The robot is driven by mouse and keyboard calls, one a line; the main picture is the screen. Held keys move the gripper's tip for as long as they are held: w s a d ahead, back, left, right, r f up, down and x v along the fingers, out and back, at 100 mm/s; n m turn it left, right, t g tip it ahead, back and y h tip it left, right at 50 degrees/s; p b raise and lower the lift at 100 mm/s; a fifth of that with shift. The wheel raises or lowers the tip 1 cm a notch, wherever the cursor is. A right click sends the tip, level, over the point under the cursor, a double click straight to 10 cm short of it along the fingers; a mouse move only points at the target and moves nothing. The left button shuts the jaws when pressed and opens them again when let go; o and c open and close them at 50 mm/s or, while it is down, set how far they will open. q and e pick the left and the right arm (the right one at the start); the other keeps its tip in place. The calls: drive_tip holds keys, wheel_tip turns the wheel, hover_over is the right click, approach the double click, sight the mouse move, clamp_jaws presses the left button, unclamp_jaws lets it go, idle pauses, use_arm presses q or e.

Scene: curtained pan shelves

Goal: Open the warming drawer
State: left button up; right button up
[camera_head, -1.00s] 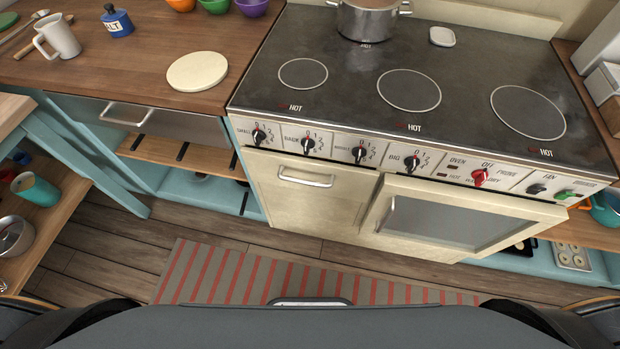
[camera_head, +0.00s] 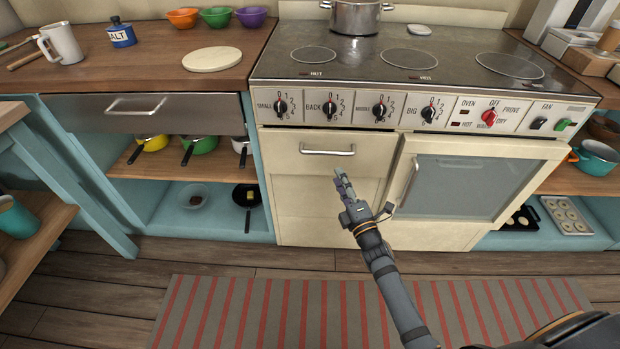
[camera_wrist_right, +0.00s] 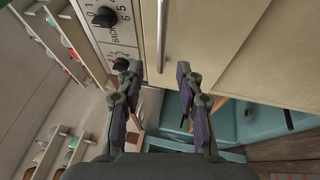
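The stove has a cream drawer front (camera_head: 327,168) at its left, below the knobs, with a metal bar handle (camera_head: 328,150). It is shut. A steel drawer (camera_head: 160,114) with its own handle sits under the wooden counter at left, also shut. I cannot tell by label which is the warming drawer. My right gripper (camera_head: 342,182) is in front of the cream drawer, just below its handle in the picture. In the right wrist view, its fingers (camera_wrist_right: 158,90) are apart with nothing between them, and the bar handle (camera_wrist_right: 162,35) lies ahead of the gap. My left gripper is out of view.
The oven door (camera_head: 465,180) is right of the cream drawer, its vertical handle (camera_head: 410,184) close to my right gripper. A pot (camera_head: 356,18) stands on the stovetop. Open shelves with pans (camera_head: 200,145) are at left. The floor with a striped mat (camera_head: 250,310) is clear.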

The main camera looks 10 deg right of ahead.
sight(328, 153)
drive_tip(key=x, duration=1)
drive_tip(key=shift+w+d+f+p, duration=0.1)
drive_tip(key=shift+w+d+p, duration=0.05)
drive_tip(key=shift+w+p, duration=0.25)
clamp_jaws()
